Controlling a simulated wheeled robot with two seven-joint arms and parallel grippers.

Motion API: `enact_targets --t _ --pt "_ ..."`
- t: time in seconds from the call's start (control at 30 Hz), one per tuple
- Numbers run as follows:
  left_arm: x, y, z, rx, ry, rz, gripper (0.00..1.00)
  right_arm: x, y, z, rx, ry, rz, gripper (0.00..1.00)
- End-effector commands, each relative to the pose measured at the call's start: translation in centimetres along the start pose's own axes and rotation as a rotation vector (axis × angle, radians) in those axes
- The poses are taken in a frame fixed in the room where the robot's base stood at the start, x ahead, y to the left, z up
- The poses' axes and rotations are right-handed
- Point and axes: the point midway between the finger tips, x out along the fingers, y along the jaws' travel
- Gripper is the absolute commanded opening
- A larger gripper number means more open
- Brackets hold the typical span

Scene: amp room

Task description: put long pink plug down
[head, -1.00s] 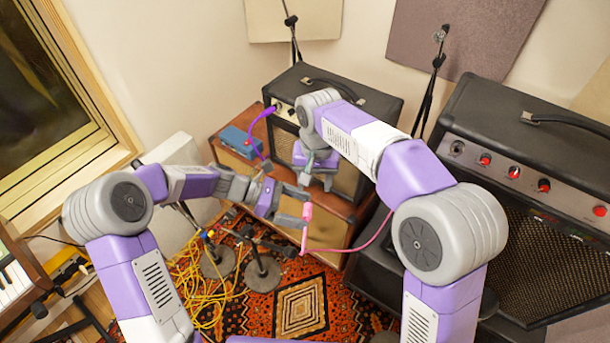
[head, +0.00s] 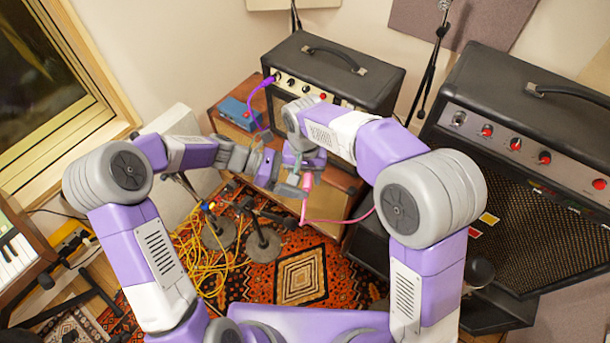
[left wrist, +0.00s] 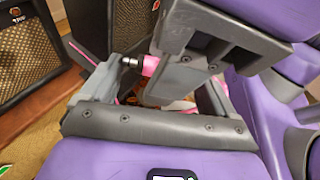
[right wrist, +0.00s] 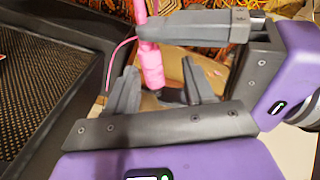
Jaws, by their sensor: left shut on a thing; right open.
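The long pink plug (head: 306,190) is held by my left gripper (head: 293,189) in front of the brown cabinet, above the rug. In the right wrist view the pink plug (right wrist: 152,66) points down the picture, with my left gripper's grey finger across it. In the left wrist view the plug's pink body (left wrist: 150,66) and metal tip (left wrist: 130,61) show, partly hidden by grey gripper parts. My right gripper (right wrist: 160,80) is open, and the plug shows between its fingers in that view. Whether they touch it cannot be told. A pink cable (head: 340,221) runs rightward from the plug.
A small black amp (head: 335,62) with a purple plug (head: 266,83) and a blue box (head: 240,115) stand on the brown cabinet (head: 332,229). A large black amp (head: 525,130) stands right. Yellow cables (head: 200,275) and round stand bases (head: 262,275) lie on the rug.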

Motion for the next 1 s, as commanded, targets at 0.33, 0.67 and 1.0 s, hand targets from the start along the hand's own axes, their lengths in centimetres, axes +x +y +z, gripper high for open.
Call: enact_targets --t 0.33,0.67,1.0 --pt "0.0 0.0 0.02 0.0 0.0 0.0 0.59 0.86 0.04 0.0 0.001 0.0 0.0 0.53" --pt "0.03 -0.01 0.04 0.001 0.0 -0.001 0.59 0.82 -0.03 0.03 0.0 0.0 -0.001 0.13" --pt "0.08 -0.04 0.07 0.001 -0.001 -0.002 1.0 0.77 -0.14 0.05 -0.002 0.001 -0.003 0.0"
